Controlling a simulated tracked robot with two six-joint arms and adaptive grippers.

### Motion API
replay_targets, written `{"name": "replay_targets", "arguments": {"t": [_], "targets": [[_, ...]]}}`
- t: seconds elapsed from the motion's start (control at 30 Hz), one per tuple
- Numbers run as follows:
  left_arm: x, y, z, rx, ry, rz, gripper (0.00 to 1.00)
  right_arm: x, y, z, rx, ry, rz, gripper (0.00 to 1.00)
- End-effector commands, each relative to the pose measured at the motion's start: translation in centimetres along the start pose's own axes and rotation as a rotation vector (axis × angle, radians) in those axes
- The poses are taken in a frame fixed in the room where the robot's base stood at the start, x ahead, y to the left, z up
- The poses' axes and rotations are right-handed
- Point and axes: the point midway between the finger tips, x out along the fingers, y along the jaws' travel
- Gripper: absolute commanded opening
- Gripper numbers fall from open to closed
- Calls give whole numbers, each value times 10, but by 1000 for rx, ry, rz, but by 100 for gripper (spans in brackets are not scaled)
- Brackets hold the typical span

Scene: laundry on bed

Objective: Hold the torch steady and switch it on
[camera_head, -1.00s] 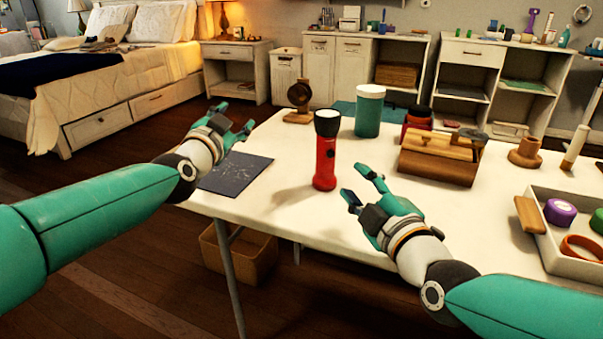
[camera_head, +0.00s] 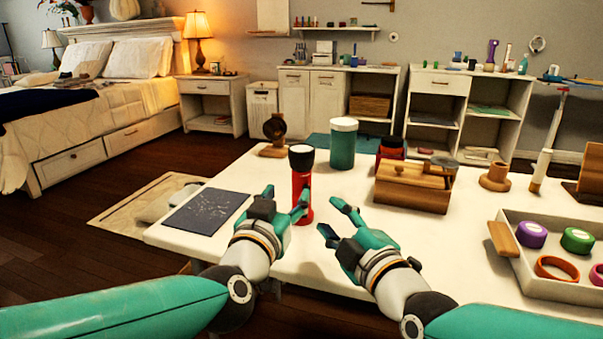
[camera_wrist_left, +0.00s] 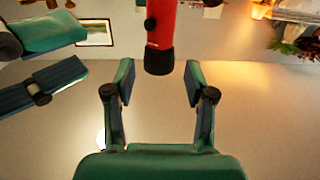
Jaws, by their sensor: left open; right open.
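The red torch (camera_head: 304,213) stands upright on the white table (camera_head: 330,268), its black head with a pale top facing up. My left gripper (camera_head: 286,196) is open at the torch's left, and one finger covers part of the red body in the head view. In the left wrist view the torch (camera_wrist_left: 161,24) lies at the open tips of my left gripper (camera_wrist_left: 160,70), with its black end between them and a gap on each side. A dark round knob shows on its side. My right gripper (camera_head: 330,217) is open and empty, just right of the torch.
A dark sheet (camera_head: 205,211) lies to the left. A teal canister (camera_head: 342,147), a wooden box (camera_head: 412,192) and a round brown stand (camera_head: 274,130) are behind. A white tray (camera_head: 545,279) with rings and lids is at the right. The front middle of the table is clear.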

Motion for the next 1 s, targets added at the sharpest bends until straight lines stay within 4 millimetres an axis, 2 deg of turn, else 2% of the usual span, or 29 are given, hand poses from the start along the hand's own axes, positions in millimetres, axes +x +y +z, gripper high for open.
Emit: {"name": "replay_targets", "arguments": {"t": [0.1,0.5,0.7,1.0], "targets": [[25,0,1,0,-1,-1,55,0,0,0,0,0,0,42],[102,0,1,1,-1,1,55,0,0,0,0,0,0,42],[123,0,0,0,0,1,55,0,0,0,0,0,0,42],[131,0,0,2,0,2,55,0,0,0,0,0,0,42]]}}
